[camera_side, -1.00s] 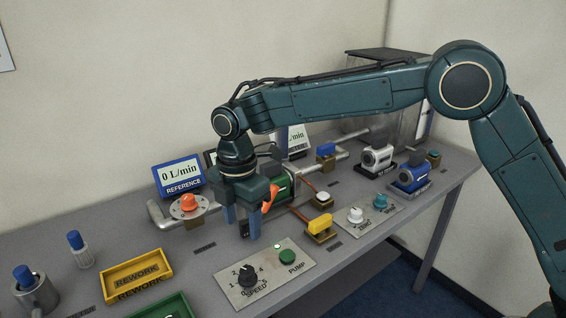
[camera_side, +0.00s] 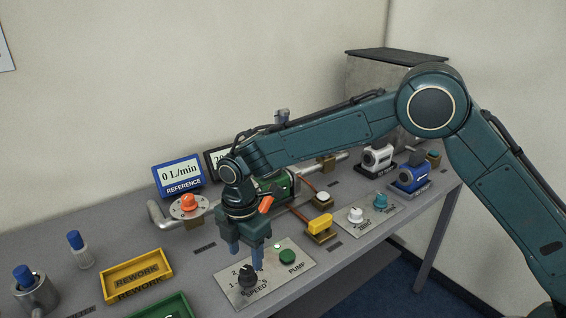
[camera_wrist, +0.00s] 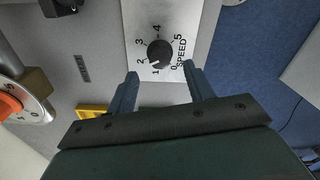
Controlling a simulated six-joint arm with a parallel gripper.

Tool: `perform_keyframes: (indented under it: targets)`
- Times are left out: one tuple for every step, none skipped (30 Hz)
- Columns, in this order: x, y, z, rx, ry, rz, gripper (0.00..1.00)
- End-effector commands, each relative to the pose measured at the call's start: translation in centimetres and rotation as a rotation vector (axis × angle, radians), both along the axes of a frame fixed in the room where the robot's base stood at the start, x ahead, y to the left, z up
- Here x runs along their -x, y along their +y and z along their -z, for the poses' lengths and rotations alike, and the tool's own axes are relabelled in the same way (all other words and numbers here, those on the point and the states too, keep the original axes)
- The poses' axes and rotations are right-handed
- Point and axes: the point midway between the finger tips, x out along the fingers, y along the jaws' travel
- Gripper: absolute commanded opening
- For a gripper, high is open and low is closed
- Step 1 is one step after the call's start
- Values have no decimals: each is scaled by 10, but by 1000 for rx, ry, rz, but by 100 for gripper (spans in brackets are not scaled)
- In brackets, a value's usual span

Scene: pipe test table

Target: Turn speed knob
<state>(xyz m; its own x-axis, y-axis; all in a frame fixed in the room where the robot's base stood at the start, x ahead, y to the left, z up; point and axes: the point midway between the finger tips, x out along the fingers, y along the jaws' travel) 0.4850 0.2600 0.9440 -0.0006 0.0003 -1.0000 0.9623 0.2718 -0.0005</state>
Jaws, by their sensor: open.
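The black speed knob (camera_side: 247,281) sits on the grey control panel (camera_side: 228,290) at the front of the table. In the wrist view the speed knob (camera_wrist: 160,53) shows on its panel, ringed by numbers from 0 to 5, with its white mark toward the low numbers, near 1. My gripper (camera_side: 246,262) points down just above and behind the knob. In the wrist view my gripper (camera_wrist: 160,82) is open and empty, its two blue fingers spread wider than the knob. The knob lies ahead of the fingertips, not clearly between them.
The green pump button (camera_side: 287,257) is on the same panel, right of my gripper. A yellow rework tray (camera_side: 137,275) and a green tray (camera_side: 168,306) stand to the left. The blue reference display (camera_side: 180,177) reads 0 L/min.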

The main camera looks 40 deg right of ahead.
Motion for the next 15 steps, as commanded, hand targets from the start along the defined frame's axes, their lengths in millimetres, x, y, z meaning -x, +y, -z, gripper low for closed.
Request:
perform_keyframes:
  targets:
    - [0, 0, 9, 2, 4, 0, 52]
    - [0, 0, 14, 1, 3, 0, 52]
    - [0, 0, 19, 1, 3, 0, 52]
    - [0, 0, 23, 1, 3, 0, 52]
    - [0, 0, 27, 1, 3, 0, 52]
    - [0, 0, 32, 1, 3, 0, 52]
    - [0, 0, 35, 1, 3, 0, 52]
    - [0, 0, 38, 1, 2, 0, 52]
    - [0, 0, 41, 0, 1, 0, 52]
    - [0, 0, 44, 1, 2, 0, 52]
    - [0, 0, 46, 1, 2, 0, 52]
    - [0, 0, 48, 1, 2, 0, 52]
    - [0, 0, 49, 1, 2, 0, 52]
    - [0, 0, 50, 0, 1, 0, 52]
    - [0, 0, 51, 0, 1, 0, 52]
